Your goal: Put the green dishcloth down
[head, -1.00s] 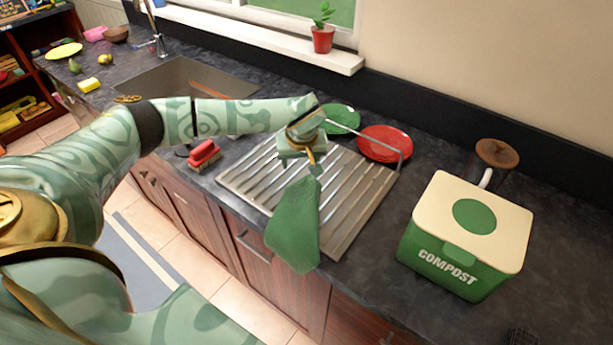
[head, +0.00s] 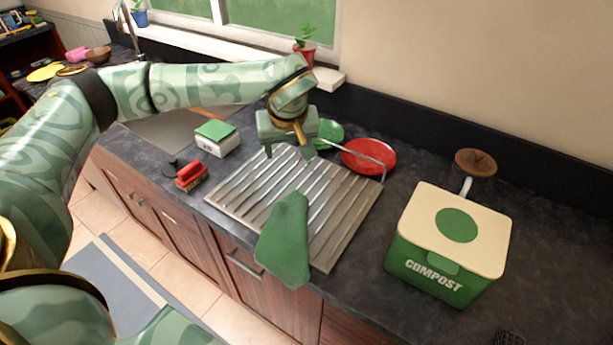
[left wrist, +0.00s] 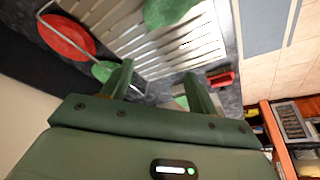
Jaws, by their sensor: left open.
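The green dishcloth (head: 285,243) lies over the front part of the metal draining board (head: 237,192), its lower end draping past the counter's front edge. It also shows at the top of the left wrist view (left wrist: 168,10), cut off by the frame. My left gripper (head: 284,150) is above the back of the draining board, apart from the cloth. In the left wrist view its two fingers (left wrist: 158,82) are spread with nothing held between them. My right gripper is not in view.
A red plate (head: 369,156) and a green plate (head: 331,131) stand behind the draining board by a wire rail. A compost bin (head: 447,243) stands to the right. A red brush (head: 192,176) and a green-topped box (head: 216,139) are to the left.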

